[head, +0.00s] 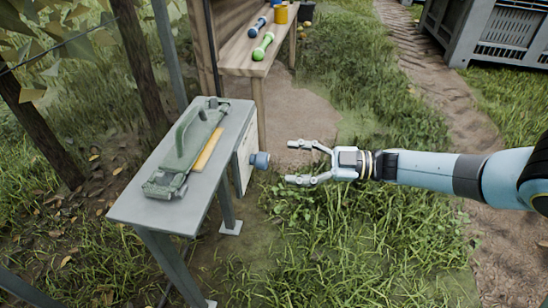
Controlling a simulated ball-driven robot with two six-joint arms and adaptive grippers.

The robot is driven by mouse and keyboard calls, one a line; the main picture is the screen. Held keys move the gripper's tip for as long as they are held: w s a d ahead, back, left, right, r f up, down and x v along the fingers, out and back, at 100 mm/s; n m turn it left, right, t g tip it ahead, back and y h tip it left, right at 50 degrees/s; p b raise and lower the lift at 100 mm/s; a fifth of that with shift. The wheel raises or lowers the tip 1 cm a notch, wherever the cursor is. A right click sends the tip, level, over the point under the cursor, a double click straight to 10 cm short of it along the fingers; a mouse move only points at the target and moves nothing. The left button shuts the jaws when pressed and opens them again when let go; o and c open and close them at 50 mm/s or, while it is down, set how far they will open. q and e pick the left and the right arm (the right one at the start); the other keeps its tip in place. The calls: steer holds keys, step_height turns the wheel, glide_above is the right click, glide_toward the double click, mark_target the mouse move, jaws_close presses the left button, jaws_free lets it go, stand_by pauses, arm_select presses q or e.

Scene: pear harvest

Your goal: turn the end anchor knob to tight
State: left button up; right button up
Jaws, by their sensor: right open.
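The end anchor knob (260,160) is a small blue-grey knob that sticks out from a pale plate (245,158) on the right side of the grey metal stand. My right gripper (288,162) is open and empty. Its two fingers point left toward the knob, one above and one below its level in the picture. The fingertips are just right of the knob and appear apart from it. Any tight or loose marking on the plate is too small to read. My left gripper is not in view.
A green tool (185,150) with a yellow strip lies on the grey stand (190,215). A wooden bench (240,62) behind holds green and blue tools and a yellow cup (281,14). A grey crate (500,40) stands at the upper right. Grass below my right arm is open.

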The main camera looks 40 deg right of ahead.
steer(key=v, duration=0.5)
stand_by(0.4)
